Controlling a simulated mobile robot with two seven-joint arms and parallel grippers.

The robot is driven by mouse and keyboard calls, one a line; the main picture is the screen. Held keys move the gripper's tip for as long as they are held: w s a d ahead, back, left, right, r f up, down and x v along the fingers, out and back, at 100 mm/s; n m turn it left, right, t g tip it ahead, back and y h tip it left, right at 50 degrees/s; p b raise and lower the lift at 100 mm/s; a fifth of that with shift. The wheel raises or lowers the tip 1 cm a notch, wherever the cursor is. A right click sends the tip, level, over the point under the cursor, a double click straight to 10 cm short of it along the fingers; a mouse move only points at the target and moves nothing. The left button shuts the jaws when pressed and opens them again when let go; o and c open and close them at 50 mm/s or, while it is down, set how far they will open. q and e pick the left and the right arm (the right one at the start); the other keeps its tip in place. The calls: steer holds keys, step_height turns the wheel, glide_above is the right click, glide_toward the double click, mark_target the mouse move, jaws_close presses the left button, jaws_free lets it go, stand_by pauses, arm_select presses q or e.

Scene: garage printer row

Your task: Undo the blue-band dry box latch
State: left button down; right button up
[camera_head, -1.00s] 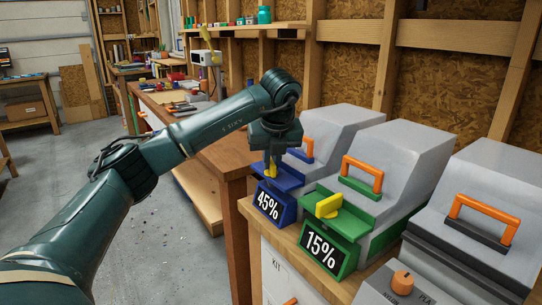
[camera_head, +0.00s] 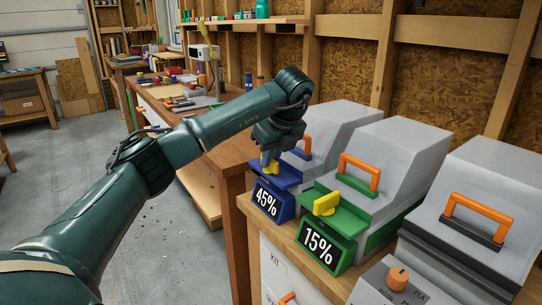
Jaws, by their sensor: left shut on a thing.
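The blue-band dry box (camera_head: 343,124) is a grey box with a blue front ledge and a "45%" plate (camera_head: 268,202), farthest of the row. Its yellow latch (camera_head: 270,167) stands at the front of the blue ledge. My left gripper (camera_head: 268,158) comes down over the latch from above and is shut on it. The fingers hide part of the latch and some of the blue band. I cannot tell from this view whether the latch is released. The lid looks closed. My right gripper is not in view.
The green-band box (camera_head: 395,150) with its yellow latch (camera_head: 326,204) and "15%" plate stands close to the right. A grey box (camera_head: 485,195) with an orange handle is further right. A wooden workbench (camera_head: 228,165) is behind my arm. Open floor lies at left.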

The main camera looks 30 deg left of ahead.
arm_select(q)
steer(key=c, duration=1.5)
jaws_free()
steer(key=p+v, duration=0.3)
steer(key=v, duration=1)
